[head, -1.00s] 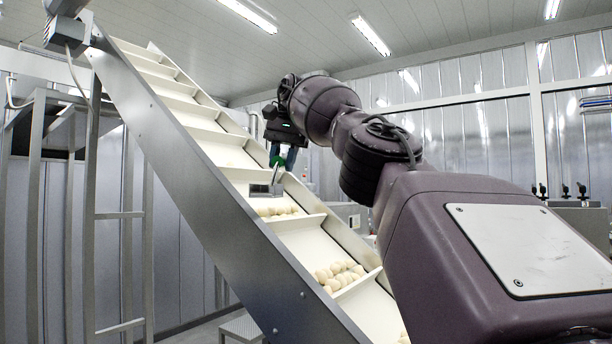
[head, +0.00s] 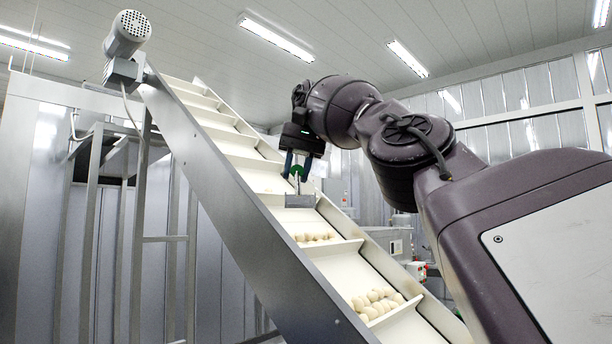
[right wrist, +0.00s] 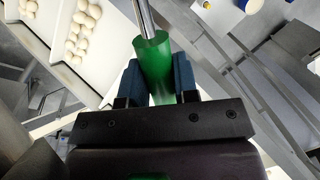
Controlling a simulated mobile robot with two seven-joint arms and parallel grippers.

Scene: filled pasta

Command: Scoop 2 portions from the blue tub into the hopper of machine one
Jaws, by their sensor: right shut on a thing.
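My right gripper (head: 297,168) is shut on the green handle of a scoop. The green handle (right wrist: 154,62) stands between the dark blue fingers in the right wrist view, with a metal shaft running up out of the frame. In the head view the scoop's metal head (head: 299,201) hangs below the gripper, in front of the inclined conveyor. I cannot see what is inside the scoop. My left gripper is not in view. I cannot make out the blue tub or machine one's hopper for certain in these frames.
A steep cleated conveyor (head: 234,165) crosses the head view. Clusters of pale filled pasta (head: 376,303) rest against its cleats. A motor (head: 128,35) sits at its top and a grey metal frame (head: 91,220) stands to the left. A small blue item (right wrist: 250,5) shows in the right wrist view.

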